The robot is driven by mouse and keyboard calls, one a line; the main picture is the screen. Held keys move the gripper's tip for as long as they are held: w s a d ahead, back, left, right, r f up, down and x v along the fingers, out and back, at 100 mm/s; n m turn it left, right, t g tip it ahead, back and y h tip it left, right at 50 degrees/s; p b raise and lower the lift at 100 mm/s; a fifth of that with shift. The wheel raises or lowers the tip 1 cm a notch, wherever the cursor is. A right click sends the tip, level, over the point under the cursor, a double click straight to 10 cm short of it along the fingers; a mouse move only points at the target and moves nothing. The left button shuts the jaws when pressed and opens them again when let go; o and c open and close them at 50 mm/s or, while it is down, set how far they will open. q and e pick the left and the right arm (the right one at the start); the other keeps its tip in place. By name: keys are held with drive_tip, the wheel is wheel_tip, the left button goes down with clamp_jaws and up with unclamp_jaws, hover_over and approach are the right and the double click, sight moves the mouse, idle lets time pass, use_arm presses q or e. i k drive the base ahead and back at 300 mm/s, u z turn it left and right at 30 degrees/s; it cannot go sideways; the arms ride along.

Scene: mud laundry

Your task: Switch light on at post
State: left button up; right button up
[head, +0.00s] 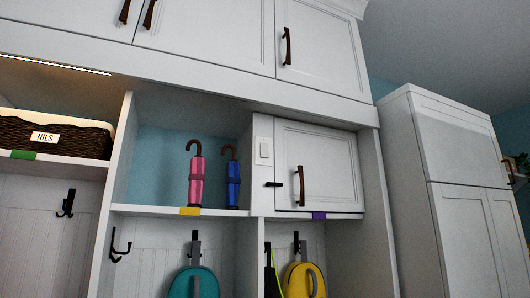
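A white light switch (264,149) is mounted on a narrow white post (263,176) in the upper part of the locker unit, just left of a small cabinet door. I cannot tell from its rocker whether it is on or off. A lit strip (55,65) glows under the top of the left cubby. Neither of my grippers shows in the head view.
The small door (317,171) beside the post is shut. Pink (196,178) and blue (232,180) umbrellas stand on the shelf to its left. A wicker basket (55,134) sits further left. Hooks hold teal (196,283) and yellow (303,281) bags below.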

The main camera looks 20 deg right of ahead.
sight(264, 153)
drive_tip(key=k, duration=0.55)
drive_tip(key=z, duration=0.55)
drive_tip(key=i, duration=1.35)
drive_tip(key=u, duration=0.45)
